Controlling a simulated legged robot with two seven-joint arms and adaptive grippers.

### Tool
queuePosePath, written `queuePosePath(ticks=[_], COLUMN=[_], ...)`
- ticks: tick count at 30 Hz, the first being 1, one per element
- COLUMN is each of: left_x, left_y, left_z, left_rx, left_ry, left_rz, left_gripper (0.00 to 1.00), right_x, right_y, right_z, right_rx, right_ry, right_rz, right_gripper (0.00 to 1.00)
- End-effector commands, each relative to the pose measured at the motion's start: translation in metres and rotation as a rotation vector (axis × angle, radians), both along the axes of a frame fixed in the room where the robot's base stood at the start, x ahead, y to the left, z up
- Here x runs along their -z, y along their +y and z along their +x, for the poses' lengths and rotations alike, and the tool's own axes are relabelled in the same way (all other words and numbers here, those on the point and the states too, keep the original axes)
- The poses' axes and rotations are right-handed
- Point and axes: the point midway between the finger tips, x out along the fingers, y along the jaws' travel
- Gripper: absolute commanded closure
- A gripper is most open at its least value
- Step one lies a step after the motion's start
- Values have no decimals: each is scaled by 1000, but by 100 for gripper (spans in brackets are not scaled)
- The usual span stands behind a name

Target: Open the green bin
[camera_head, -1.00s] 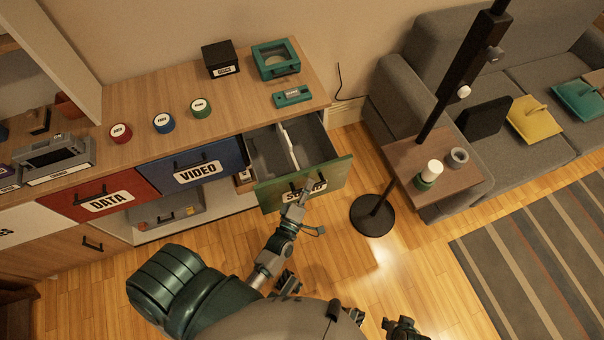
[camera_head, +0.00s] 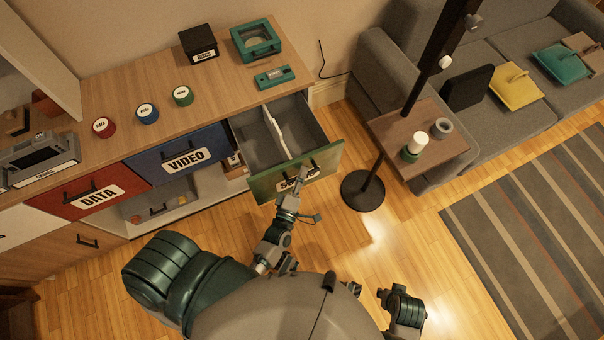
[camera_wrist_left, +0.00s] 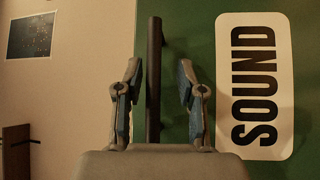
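The green bin (camera_head: 322,168) is a drawer with a green front and a white SOUND label, at the right end of the wooden cabinet. It stands pulled out, its grey inside and a white divider showing. In the left wrist view the green front (camera_wrist_left: 204,30) fills the middle and right, with its black bar handle (camera_wrist_left: 154,80) upright in the picture. My left gripper (camera_wrist_left: 158,88) is open, its fingers on either side of the handle with gaps between. In the head view my left gripper (camera_head: 300,178) covers part of the label. My right gripper (camera_head: 384,297) is low; its fingers are unclear.
A blue VIDEO bin (camera_head: 190,150) and a red DATA bin (camera_head: 95,190) sit shut to the left. A black lamp pole (camera_head: 400,130) and a side table (camera_head: 440,155) stand close on the right. Wooden floor in front is mostly clear.

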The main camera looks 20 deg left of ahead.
Motion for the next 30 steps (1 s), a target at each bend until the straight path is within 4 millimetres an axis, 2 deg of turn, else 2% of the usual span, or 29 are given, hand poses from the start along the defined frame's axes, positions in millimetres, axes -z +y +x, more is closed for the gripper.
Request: queuePosePath(ticks=[7, 10, 24, 30], left_x=[-2, -1, 13, 15], left_y=[0, 0, -7, -8], left_z=[0, -7, -99, -116], left_rx=[-1, 0, 1, -1], left_ry=[-6, -5, -1, -2], left_rz=[0, 0, 0, 0], left_gripper=[61, 61, 61, 61], right_x=[-1, -1, -1, -1], right_y=[1, 1, 0, 0], right_z=[1, 0, 0, 0], right_rx=[0, 0, 0, 0], right_ry=[-4, -3, -2, -2], right_rz=[2, 2, 1, 0], right_gripper=[60, 60, 60, 60])
